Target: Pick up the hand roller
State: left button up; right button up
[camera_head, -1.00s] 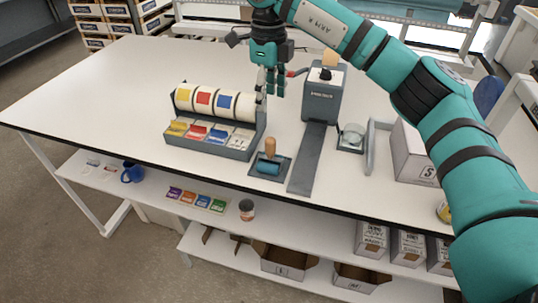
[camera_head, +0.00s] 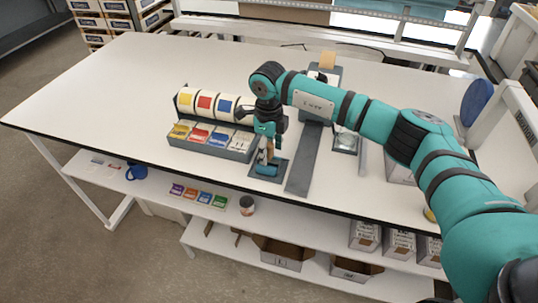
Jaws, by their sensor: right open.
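The hand roller (camera_head: 266,169) has a blue cylinder and a wooden handle. It rests on a small dark tray (camera_head: 282,175) near the front edge of the white table. My right gripper (camera_head: 267,150) is open and points down at the roller, with its fingers around or just in front of the handle. The handle is mostly hidden by the fingers, and I cannot tell whether they touch it. My left gripper is not in view.
A grey dispenser with coloured label rolls (camera_head: 205,103) and card bins (camera_head: 210,139) stands left of the roller. A grey tape machine (camera_head: 317,95) with a long ramp (camera_head: 303,160) stands to the right. The left part of the table (camera_head: 110,95) is clear.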

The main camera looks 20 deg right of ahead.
jog(key=shift+a+f, duration=0.1)
jog(key=shift+f, duration=0.25)
jog(key=shift+c, duration=0.4)
grip_shut()
jog(key=shift+r, duration=0.1)
jog(key=shift+r+b, duration=0.5)
jog(key=shift+b, duration=0.05)
notch_tip(320, 180, up, 2)
jog(key=shift+r+b, duration=0.1)
jog(key=shift+b, duration=0.7)
jog(key=s+a+r+b, duration=0.1)
jog(key=s+a+b, duration=0.4)
jog(key=s+a, duration=0.5)
jog(key=shift+s+a+r, duration=0.3)
jog(key=shift+s+r, duration=0.05)
jog(key=shift+s, duration=0.65)
